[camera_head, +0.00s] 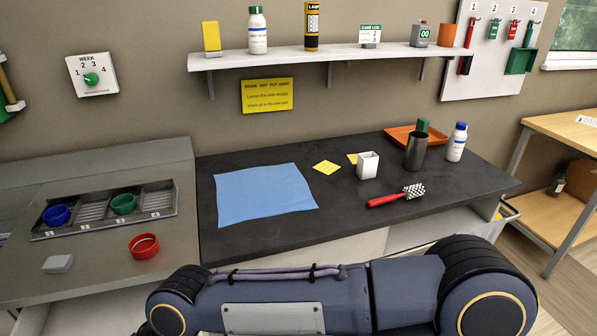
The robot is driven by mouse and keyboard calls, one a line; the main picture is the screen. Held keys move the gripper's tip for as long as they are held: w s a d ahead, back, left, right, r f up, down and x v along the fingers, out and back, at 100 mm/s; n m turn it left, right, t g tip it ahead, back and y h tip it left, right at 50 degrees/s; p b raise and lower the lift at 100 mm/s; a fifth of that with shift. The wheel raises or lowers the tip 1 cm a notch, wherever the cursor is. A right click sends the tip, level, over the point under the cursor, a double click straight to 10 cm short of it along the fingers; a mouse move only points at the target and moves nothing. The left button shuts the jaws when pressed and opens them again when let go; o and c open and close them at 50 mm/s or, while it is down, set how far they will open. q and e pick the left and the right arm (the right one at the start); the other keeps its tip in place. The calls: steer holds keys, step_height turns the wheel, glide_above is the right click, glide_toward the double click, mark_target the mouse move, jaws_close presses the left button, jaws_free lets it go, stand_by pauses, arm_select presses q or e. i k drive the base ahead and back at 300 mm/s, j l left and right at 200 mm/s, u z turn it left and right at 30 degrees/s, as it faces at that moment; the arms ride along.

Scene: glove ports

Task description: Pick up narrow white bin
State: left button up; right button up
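The narrow white bin (368,166) stands upright on the dark counter (265,234), right of its middle. It is a small open-topped square container, and I cannot see its inside floor. Nothing of mine touches it. One of my arms crosses the bottom of the head view, in front of the counter. Neither of my grippers shows in the view.
A blue cloth (264,194) and yellow note (327,167) lie left. A shelf (330,53) hangs above.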

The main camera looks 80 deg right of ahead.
mark_target(367, 162)
steer(key=z, duration=3.3)
steer(key=u, duration=0.85)
steer(key=i+l+u, duration=0.2)
steer(key=l, duration=0.15)
steer(key=i+l+u, duration=0.15)
steer(key=l, duration=0.25)
steer(key=i+l+u, duration=0.2)
steer(key=l, duration=0.2)
steer(key=i+l+u, duration=0.2)
steer(key=l, duration=0.5)
